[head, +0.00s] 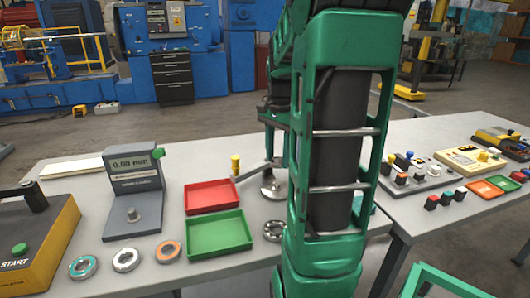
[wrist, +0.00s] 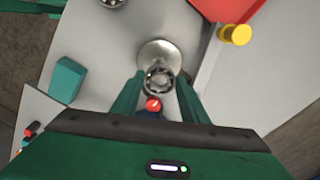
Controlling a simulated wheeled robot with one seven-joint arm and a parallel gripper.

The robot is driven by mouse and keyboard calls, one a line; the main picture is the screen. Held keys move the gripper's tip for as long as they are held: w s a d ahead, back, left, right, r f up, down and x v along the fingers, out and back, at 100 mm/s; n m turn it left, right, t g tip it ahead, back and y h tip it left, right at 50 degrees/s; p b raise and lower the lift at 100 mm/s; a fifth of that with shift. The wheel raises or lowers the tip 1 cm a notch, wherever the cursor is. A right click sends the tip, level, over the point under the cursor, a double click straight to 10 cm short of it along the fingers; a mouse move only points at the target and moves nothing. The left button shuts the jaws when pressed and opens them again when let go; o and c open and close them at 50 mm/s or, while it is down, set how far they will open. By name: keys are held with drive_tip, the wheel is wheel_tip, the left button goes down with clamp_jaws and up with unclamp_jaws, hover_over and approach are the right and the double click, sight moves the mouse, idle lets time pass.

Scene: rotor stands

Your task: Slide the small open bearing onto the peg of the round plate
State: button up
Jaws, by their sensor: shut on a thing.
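In the wrist view my gripper (wrist: 160,84) is shut on a small steel open bearing (wrist: 160,80), whose ring of balls faces the camera. The round plate (wrist: 160,50) is a shiny silver disc just beyond the bearing, and the bearing overlaps its near edge in the picture. I cannot tell the height between them, and the peg is not clearly visible. In the head view the round plate (head: 272,188) stands on the table, left of my green arm, which hides most of the gripper and the held bearing.
A red tray (head: 213,196), a green tray (head: 220,233) and a yellow cylinder (head: 235,165) stand left of the plate. Teal (head: 83,267), grey (head: 126,260) and orange (head: 168,252) rings lie near the front edge; another ring (head: 273,231) lies beside my arm. A gauge (head: 132,190) stands behind.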

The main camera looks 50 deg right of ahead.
drive_tip(key=shift+d+f, duration=0.1)
drive_tip(key=shift+f, duration=0.2)
hover_over(277, 184)
drive_tip(key=shift+w+d+f, duration=0.1)
drive_tip(key=shift+f, duration=1)
drive_tip(key=shift+w+d+f, duration=0.1)
drive_tip(key=shift+f, duration=1)
drive_tip(key=shift+a, duration=0.2)
drive_tip(key=shift+s+f, duration=0.1)
drive_tip(key=shift+f, duration=1.55)
drive_tip(key=o, duration=1.6)
drive_tip(key=shift+c, duration=0.2)
